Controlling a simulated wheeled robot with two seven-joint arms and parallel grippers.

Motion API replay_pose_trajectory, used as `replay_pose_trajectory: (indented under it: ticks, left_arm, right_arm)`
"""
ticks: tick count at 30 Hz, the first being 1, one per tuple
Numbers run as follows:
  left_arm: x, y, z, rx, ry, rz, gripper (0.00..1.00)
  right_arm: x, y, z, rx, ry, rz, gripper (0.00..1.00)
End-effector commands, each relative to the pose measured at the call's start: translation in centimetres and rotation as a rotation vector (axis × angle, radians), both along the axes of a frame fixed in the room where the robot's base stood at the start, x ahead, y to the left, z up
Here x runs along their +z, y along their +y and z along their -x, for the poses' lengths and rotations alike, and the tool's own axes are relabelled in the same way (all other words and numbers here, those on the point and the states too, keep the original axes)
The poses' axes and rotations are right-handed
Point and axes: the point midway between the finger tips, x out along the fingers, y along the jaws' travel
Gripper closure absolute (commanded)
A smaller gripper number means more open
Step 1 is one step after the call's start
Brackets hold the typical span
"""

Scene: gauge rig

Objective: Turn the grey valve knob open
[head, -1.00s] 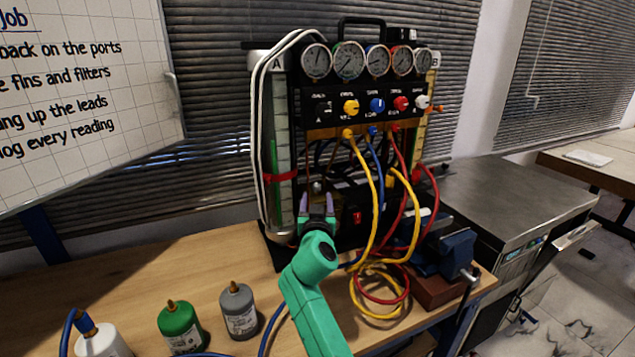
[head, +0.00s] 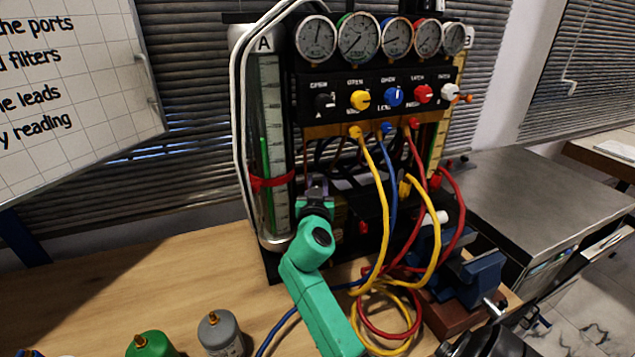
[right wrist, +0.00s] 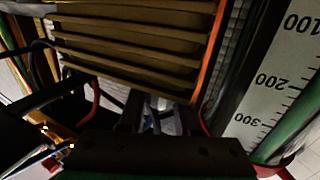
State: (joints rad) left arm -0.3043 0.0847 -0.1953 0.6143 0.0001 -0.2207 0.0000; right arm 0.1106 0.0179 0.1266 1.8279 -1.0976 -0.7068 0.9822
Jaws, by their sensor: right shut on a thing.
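The gauge rig (head: 330,80) stands on the bench, with a row of round gauges above a row of coloured knobs. My right gripper (head: 317,184) is low at the rig's front, just right of the clear tube column. It is shut on a small grey part that I take for the grey valve knob. In the right wrist view, the grey knob (right wrist: 168,120) shows in part between the fingers of the right gripper (right wrist: 157,118). In the head view the gripper hides it, and its turn angle cannot be read. My left gripper is not in view.
Yellow, blue and red hoses (head: 381,210) hang right of my right gripper and coil on the bench (head: 130,275). A blue vise (head: 470,275) sits at the right. A green bottle (head: 151,345) and a grey bottle (head: 219,335) stand at the front left.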

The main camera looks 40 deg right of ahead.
Motion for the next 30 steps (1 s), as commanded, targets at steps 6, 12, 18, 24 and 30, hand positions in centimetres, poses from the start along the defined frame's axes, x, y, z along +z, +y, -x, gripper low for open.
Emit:
replay_pose_trajectory:
  ticks: [6, 12, 18, 24, 30]
  left_arm:
    - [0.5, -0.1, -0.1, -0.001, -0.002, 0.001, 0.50]
    - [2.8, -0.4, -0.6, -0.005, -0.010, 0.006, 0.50]
    - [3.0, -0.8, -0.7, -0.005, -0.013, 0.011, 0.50]
    - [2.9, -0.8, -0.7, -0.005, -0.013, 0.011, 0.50]
    - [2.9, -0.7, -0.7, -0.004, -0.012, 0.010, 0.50]
  right_arm:
    - [0.1, 0.0, -0.1, 0.037, 0.004, -0.002, 1.00]
    - [0.4, 0.4, -0.4, 0.212, 0.008, -0.001, 1.00]
    - [0.0, 0.6, -0.5, 0.268, 0.001, 0.000, 1.00]
    - [-0.1, 0.6, -0.5, 0.266, 0.001, 0.000, 0.60]
    - [0.0, 0.6, -0.5, 0.266, 0.001, 0.001, 0.38]
